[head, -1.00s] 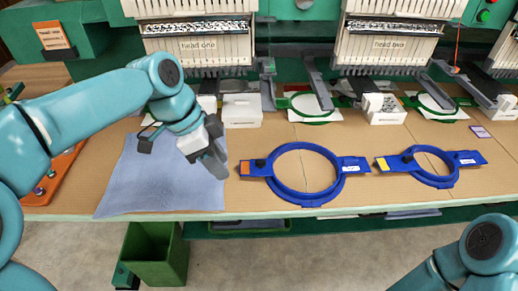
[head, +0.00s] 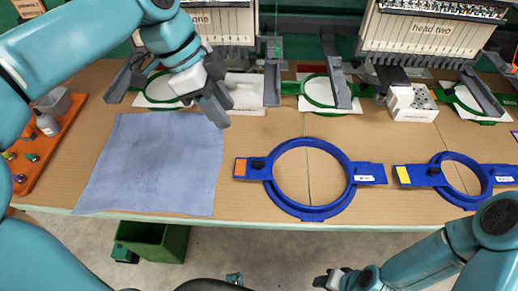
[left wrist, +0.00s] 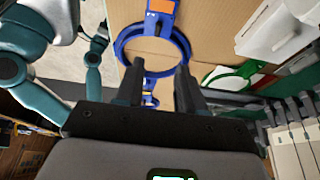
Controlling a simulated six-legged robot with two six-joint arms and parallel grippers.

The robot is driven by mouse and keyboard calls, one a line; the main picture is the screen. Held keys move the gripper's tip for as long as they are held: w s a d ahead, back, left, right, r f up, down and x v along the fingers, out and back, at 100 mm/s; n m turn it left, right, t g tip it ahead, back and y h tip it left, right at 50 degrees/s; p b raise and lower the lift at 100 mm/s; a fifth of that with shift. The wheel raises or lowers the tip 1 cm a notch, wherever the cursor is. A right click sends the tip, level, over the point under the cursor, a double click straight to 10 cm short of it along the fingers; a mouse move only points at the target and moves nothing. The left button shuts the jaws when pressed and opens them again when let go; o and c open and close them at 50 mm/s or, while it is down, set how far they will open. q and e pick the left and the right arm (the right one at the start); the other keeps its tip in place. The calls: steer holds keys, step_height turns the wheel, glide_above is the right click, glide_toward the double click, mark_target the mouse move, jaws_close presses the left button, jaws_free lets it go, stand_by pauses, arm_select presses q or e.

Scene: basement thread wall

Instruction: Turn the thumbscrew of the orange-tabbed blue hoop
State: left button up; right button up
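The orange-tabbed blue hoop (head: 308,212) lies flat on the tan table, its orange tab (head: 241,168) at the left end. The dark thumbscrew (head: 258,164) sits on the arm between tab and ring. My left gripper (head: 220,112) is above the table, behind and left of the thumbscrew, touching nothing. In the left wrist view its two fingers (left wrist: 155,88) are apart with nothing held; the hoop (left wrist: 125,40) shows beyond them, its orange tab (left wrist: 161,6) at the top. My right gripper (head: 327,281) is low at the bottom, in front of the table; its fingers are too small to judge.
A yellow-tabbed blue hoop (head: 440,193) lies to the right. A blue-grey cloth (head: 150,165) covers the left of the table. White boxes (head: 243,95) and green hoops (head: 325,108) stand behind, under the machine heads. A green bin (head: 170,243) is below the front edge.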

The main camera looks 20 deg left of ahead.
mark_target(257, 162)
arm_select(q)
steer(key=b+x, duration=0.1)
steer(key=x, duration=0.4)
steer(key=b+x, duration=0.1)
steer(key=x, duration=0.3)
steer(key=b+x, duration=0.1)
steer(key=x, duration=0.4)
steer(key=shift+s+d+f, duration=0.15)
steer(key=shift+s+f, duration=0.15)
steer(key=shift+f, duration=0.05)
steer(key=shift+w+d+f, duration=0.1)
steer(key=shift+d+f, duration=0.15)
steer(key=shift+f, duration=0.25)
jaws_close()
